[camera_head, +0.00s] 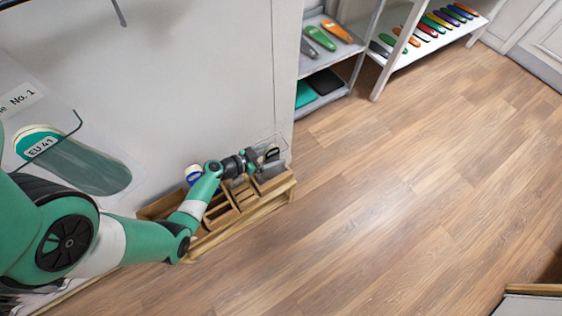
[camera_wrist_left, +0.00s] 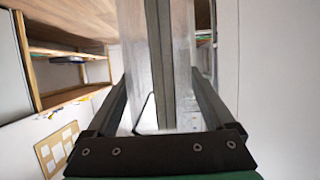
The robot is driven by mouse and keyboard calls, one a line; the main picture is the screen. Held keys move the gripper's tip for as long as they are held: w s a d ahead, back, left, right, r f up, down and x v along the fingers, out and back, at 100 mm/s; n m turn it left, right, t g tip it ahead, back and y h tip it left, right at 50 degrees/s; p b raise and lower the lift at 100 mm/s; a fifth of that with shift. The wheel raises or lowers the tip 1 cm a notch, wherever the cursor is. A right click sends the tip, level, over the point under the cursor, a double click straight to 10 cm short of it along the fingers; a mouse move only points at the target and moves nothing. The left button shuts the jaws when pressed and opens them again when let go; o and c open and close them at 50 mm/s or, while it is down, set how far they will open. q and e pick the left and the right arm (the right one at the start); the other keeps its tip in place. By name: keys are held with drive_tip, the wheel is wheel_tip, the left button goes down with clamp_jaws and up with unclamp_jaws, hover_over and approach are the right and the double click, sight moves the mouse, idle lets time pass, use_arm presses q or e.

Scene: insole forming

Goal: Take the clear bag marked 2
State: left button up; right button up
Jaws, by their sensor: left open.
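My left gripper (camera_head: 264,158) is at the right end of a wooden compartment rack (camera_head: 241,218), close to the wall. In the left wrist view its two fingers (camera_wrist_left: 160,78) stand apart, with a dark upright strip and pale, see-through surfaces (camera_wrist_left: 133,65) between or beyond them. I cannot tell whether these touch the fingers. A faint clear outline (camera_head: 276,146) shows by the gripper in the head view; I can read no number 2 on it. At the left, a clear panel or bag marked No. 1 (camera_head: 50,105) overlaps a green insole labelled EU 41 (camera_head: 85,168). My right gripper is not in view.
Blue and white round items (camera_head: 194,174) stand behind the rack. Shelves at the back hold green and orange insoles (camera_head: 320,38) and a row of several coloured ones (camera_head: 435,24). The wooden floor (camera_head: 400,190) to the right is clear. A pale wall (camera_head: 200,80) rises behind the rack.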

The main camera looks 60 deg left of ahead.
use_arm(q)
drive_tip(key=shift+s+f, duration=0.1)
drive_tip(key=shift+s, duration=0.6)
drive_tip(key=shift+c, duration=1.4)
drive_tip(key=shift+w, duration=0.25)
drive_tip(key=c, duration=0.5)
drive_tip(key=shift+s, duration=0.15)
clamp_jaws()
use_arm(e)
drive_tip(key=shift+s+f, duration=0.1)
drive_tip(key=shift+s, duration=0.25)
